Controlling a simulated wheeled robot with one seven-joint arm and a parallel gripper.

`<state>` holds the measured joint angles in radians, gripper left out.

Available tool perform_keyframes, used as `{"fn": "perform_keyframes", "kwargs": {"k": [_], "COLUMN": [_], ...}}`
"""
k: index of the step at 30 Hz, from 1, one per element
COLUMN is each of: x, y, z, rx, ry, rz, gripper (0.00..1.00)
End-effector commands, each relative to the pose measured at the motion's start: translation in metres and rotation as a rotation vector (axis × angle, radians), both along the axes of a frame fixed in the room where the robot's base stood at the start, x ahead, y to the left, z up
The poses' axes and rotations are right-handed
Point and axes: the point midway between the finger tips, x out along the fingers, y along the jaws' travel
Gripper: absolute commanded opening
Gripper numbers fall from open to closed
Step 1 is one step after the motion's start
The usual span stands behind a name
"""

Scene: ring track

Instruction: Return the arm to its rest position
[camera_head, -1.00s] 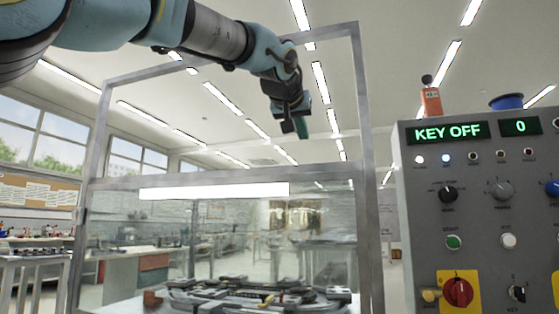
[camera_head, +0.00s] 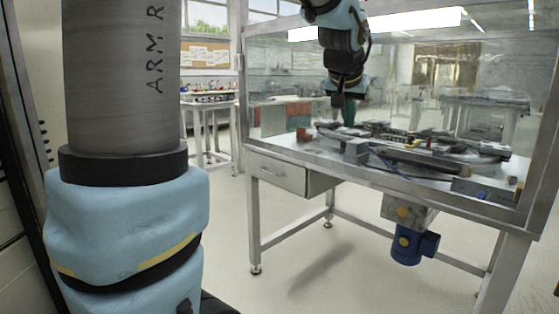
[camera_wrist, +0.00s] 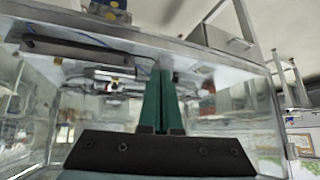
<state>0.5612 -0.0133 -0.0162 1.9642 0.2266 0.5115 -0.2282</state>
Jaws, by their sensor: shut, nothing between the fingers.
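My gripper (camera_head: 348,112) hangs fingers-down at the upper middle of the head view, in front of the glass-walled bench. Its two green fingers are together with nothing between them. The fingers (camera_wrist: 161,100) also show in the wrist view, pointing up the picture toward the bench, which appears upside down there. My arm, in grey and light blue, fills the left foreground of the head view; the links joining it to the wrist are out of frame. I cannot tell how far the fingers are from the glass.
The bench (camera_head: 283,149) has a metal frame, a drawer (camera_head: 277,174) and the ring track (camera_head: 420,150) on top. A blue motor (camera_head: 415,247) hangs beneath it. A smaller table (camera_head: 207,103) stands behind left. The floor (camera_head: 235,225) between my arm and the bench is clear.

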Motion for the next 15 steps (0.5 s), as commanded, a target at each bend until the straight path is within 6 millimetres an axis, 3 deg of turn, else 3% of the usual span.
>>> {"fn": "perform_keyframes", "kwargs": {"k": [1, 6, 9, 15], "x": [-0.002, -0.029, -0.055, -0.110], "y": [0.028, 0.111, 0.150, 0.205], "z": [-0.029, -0.115, -0.155, -0.209], "rx": [0.023, 0.075, 0.090, 0.099], "ry": [0.052, 0.224, 0.314, 0.463], "rz": [0.041, 0.161, 0.225, 0.329], "gripper": [0.00, 0.00, 0.00, 0.00]}}
